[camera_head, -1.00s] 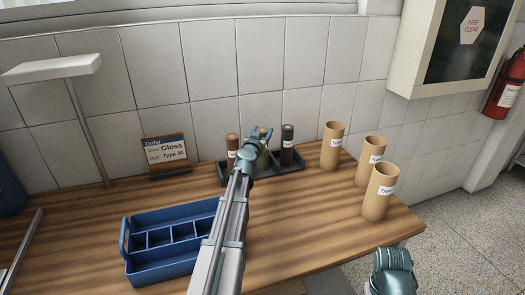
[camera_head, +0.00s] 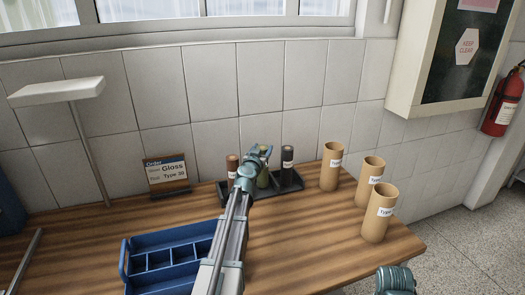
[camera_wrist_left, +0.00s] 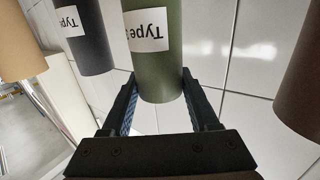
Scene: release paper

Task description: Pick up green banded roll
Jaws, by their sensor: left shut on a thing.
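The green banded roll (camera_head: 263,178) stands among the darker rolls at the black rack at the back of the table. In the left wrist view the green roll (camera_wrist_left: 153,60), with a white "Type" label, is between the two black fingers. My left gripper (camera_head: 260,152) is shut on it; the fingers also show in the left wrist view (camera_wrist_left: 160,98). The arm hides part of the rack, and I cannot tell whether the roll's foot is clear of it. My right gripper is not in view.
A brown roll (camera_head: 232,168) and a black roll (camera_head: 287,165) flank the green one in the rack (camera_head: 290,188). Several tan tubes (camera_head: 331,166) stand to the right. A blue divided tray (camera_head: 150,275) is front left. An order sign (camera_head: 166,173) reads Gloss.

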